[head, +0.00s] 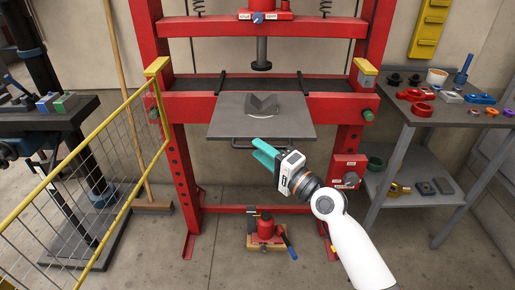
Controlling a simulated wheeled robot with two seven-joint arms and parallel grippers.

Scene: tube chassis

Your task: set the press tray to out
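The press tray (228,126) is a flat grey plate at the middle of the red press, reaching forward past the red cross-beam. A grey V-shaped block (262,104) sits on it. A dark bar handle (240,147) runs along under its front edge. My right gripper (257,148), with teal fingers, comes from the lower right. Its fingertips are at the right part of the handle, with a gap between the fingers. They overlap the handle in the picture; I cannot tell whether they touch it. My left gripper is not in view.
The red press frame (182,160) stands on both sides. A yellow mesh barrier (85,160) is at the left. A grey bench (440,115) with red and blue parts is at the right. A red jack (266,228) sits low below the tray. Floor in front is clear.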

